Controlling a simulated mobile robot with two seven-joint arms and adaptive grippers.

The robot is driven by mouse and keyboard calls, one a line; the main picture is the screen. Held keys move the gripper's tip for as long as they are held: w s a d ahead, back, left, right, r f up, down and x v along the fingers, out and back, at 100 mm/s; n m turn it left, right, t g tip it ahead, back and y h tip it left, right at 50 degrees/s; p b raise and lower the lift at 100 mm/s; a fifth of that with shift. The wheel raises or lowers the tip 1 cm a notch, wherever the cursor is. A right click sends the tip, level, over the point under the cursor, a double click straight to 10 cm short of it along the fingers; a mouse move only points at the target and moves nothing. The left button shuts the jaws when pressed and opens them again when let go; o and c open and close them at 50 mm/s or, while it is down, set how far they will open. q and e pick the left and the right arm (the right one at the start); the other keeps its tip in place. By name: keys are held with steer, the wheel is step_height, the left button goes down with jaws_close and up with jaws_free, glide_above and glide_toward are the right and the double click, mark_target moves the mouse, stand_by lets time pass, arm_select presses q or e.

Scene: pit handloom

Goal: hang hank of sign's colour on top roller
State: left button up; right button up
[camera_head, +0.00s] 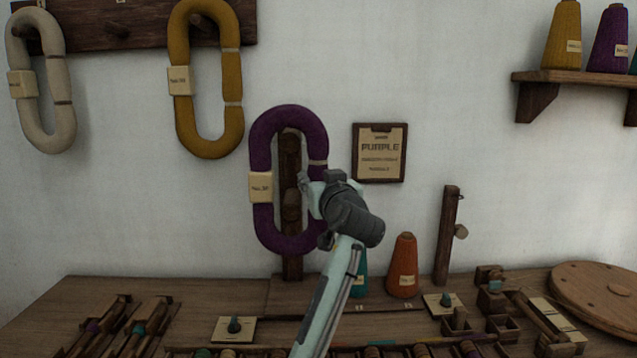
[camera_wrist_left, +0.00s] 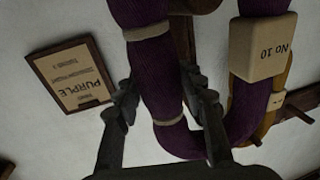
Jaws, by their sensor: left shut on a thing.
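The framed sign (camera_head: 380,152) on the wall reads PURPLE; it also shows upside down in the left wrist view (camera_wrist_left: 70,77). The purple hank (camera_head: 262,135), with a pale tag (camera_head: 260,187), is upright in front of a dark wooden post (camera_head: 291,165). A roller (camera_head: 292,200) on the post shows through the loop; whether the hank's top rests on a higher roller I cannot tell. My left gripper (camera_head: 314,190) is shut on the hank's right side. In the left wrist view its fingers (camera_wrist_left: 163,105) straddle the purple strand (camera_wrist_left: 150,65).
A white hank (camera_head: 62,103) and a mustard hank (camera_head: 180,45) hang from the wall rack (camera_head: 115,32). An orange cone (camera_head: 404,265), a second post (camera_head: 446,235) and a round wooden board (camera_head: 600,292) stand on the table (camera_head: 80,290). A cone shelf (camera_head: 575,78) is at upper right.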

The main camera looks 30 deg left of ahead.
arm_select(q)
steer(key=w+a+f+b, duration=0.1)
steer(key=w+a, duration=0.2)
steer(key=w, duration=0.2)
steer(key=shift+w+a, duration=0.15)
arm_select(e)
steer(key=v, duration=0.2)
steer(key=shift+w+r, duration=0.15)
steer(key=shift+r, duration=0.25)
arm_select(q)
steer(key=shift+f, duration=0.2)
steer(key=o, duration=1.3)
steer(key=shift+w+f, duration=0.1)
steer(key=shift+o, duration=0.4)
steer(key=shift+r, duration=0.2)
arm_select(e)
steer(key=shift+d+f, duration=0.1)
